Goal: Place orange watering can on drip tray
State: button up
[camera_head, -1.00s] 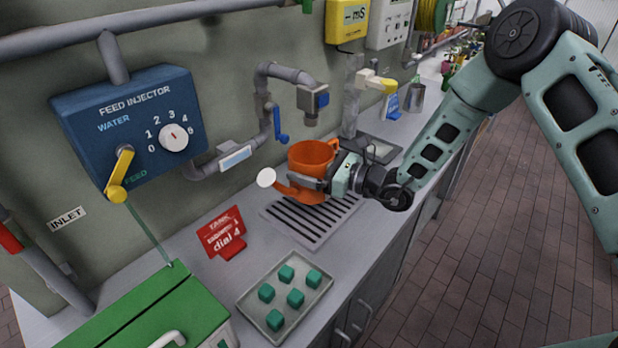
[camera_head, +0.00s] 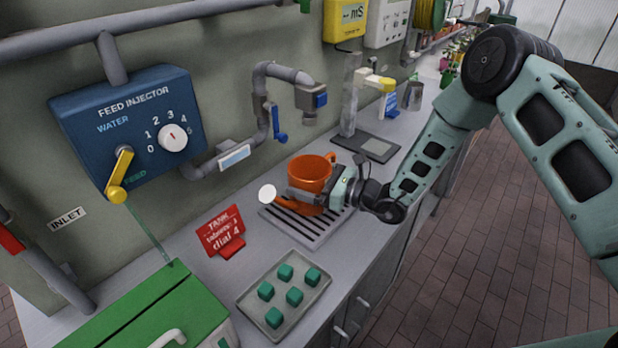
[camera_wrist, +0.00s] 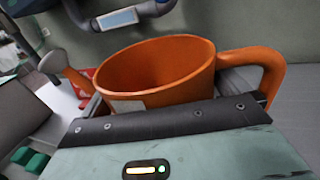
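The orange watering can (camera_head: 313,173) is upright over the grey slatted drip tray (camera_head: 284,231), below the pipe outlet. From this angle I cannot tell whether its base touches the slats. Its white spout head (camera_head: 267,193) points left and its handle is at the right. My gripper (camera_head: 305,194) reaches in from the right, its fingers around the can's body. In the wrist view the can (camera_wrist: 150,75) fills the space between the fingers, with its open rim above them and the handle (camera_wrist: 262,75) at right. The can hides part of the tray.
A tray of teal cubes (camera_head: 252,313) and a red "dial 4" sign (camera_head: 221,232) are at the left front. A pipe with a blue handle (camera_head: 280,124) and a grey outlet (camera_head: 311,101) stand behind the can. A scale-like dark plate (camera_head: 366,146) lies behind right.

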jog(key=shift+d+r, duration=0.1)
jog(key=shift+r, duration=0.1)
jog(key=b+v, duration=0.3)
jog(key=v, duration=0.7)
jog(key=shift+s+d+f, duration=0.15)
jog(key=shift+d, duration=0.05)
jog(key=shift+s+d, duration=0.35)
jog(key=shift+d, duration=0.2)
